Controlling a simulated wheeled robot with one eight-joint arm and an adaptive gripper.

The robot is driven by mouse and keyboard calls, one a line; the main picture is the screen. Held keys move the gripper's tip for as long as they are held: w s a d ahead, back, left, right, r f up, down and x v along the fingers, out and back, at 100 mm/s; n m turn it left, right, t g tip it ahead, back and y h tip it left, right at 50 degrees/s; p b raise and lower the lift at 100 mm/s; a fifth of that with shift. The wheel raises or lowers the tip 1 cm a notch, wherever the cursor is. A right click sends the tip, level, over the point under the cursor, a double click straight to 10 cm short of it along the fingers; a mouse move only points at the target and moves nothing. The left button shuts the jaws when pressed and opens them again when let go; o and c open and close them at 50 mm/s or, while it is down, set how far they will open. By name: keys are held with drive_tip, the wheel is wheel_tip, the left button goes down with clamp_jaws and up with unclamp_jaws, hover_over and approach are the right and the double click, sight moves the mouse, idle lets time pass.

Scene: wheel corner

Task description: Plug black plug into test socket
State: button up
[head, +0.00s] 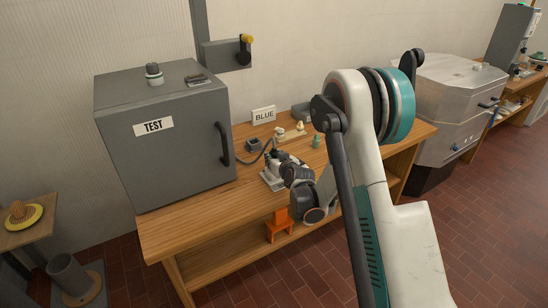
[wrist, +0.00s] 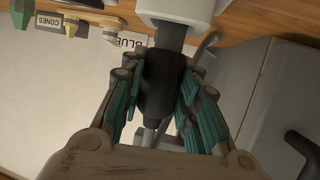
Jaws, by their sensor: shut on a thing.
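My gripper (head: 277,164) is over the wooden bench, just right of the grey TEST cabinet (head: 190,160). In the wrist view its teal-padded fingers (wrist: 160,85) are closed on both sides of the black plug (wrist: 165,75). A grey piece (wrist: 172,37) joins the plug's far end to a pale, rounded body (wrist: 176,8). I cannot tell whether this is the test socket or how deep the plug sits. A pale grey base (head: 270,183) stands on the bench under the gripper. The gripper mostly hides the plug in the head view.
A dark block (head: 253,145) with a grey cable stands between cabinet and gripper. The cabinet handle (head: 223,145) juts toward the gripper side. The bench's front left (head: 195,225) is clear.

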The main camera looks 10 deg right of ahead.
drive_tip(key=shift+f, duration=0.95)
drive_tip(key=o, duration=1.2)
drive_tip(key=shift+c, duration=0.2)
drive_tip(key=shift+s, duration=0.1)
drive_tip(key=v, duration=1.1)
drive_tip(key=shift+s+r, duration=0.2)
drive_tip(key=shift+s, duration=0.15)
drive_tip(key=shift+d, duration=0.1)
